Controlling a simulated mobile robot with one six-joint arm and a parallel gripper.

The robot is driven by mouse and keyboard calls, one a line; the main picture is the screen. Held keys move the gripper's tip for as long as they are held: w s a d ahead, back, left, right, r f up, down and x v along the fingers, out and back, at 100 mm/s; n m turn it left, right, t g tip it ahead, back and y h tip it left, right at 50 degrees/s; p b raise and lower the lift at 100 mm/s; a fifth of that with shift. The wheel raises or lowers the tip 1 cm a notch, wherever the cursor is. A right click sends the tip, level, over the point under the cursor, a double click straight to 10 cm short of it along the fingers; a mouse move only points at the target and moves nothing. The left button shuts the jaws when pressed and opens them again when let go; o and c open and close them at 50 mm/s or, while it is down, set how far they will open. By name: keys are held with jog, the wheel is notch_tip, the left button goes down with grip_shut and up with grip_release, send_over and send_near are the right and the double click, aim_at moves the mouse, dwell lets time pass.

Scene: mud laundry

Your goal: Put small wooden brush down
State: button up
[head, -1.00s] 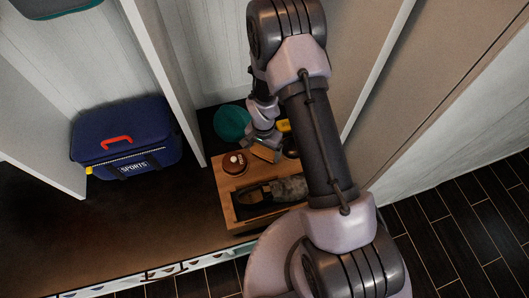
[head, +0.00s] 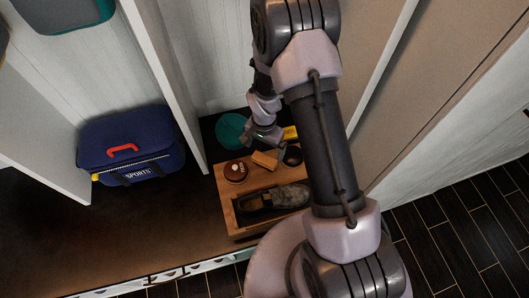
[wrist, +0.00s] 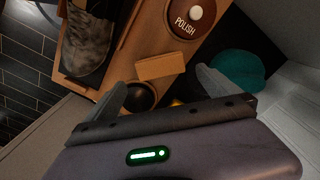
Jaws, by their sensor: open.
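The small wooden brush (head: 264,160) is a light tan block resting on the top ledge of a wooden box (head: 229,217). In the wrist view the brush (wrist: 161,66) lies just beyond my fingertips, apart from both fingers. My gripper (head: 265,142) is above and behind the brush in the head view. In the wrist view my gripper (wrist: 163,88) has its two grey fingers spread wide, with nothing held between them.
A round polish tin (head: 236,171) sits left of the brush, and a dark round item (head: 293,156) sits right. A shoe (head: 275,196) lies in the box's compartment. Behind are a teal round object (head: 231,130) and a yellow item (head: 290,132). A blue sports bag (head: 130,150) stands left, beyond a partition.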

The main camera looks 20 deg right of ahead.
notch_tip(320, 180, up, 15)
jog(key=t+p, duration=0.1)
notch_tip(320, 180, up, 8)
jog(key=n+t, duration=0.1)
send_over(263, 158)
jog(key=s, duration=0.2)
jog(key=s+a+r+n+t+y, duration=0.2)
jog(key=s+a+r+n+t, duration=0.1)
jog(key=s+r, duration=1.3)
jog(key=shift+s+a+n+t, duration=0.2)
jog(key=shift+s+n+t, duration=0.15)
jog(key=shift+s, duration=0.35)
jog(key=shift+w, duration=0.1)
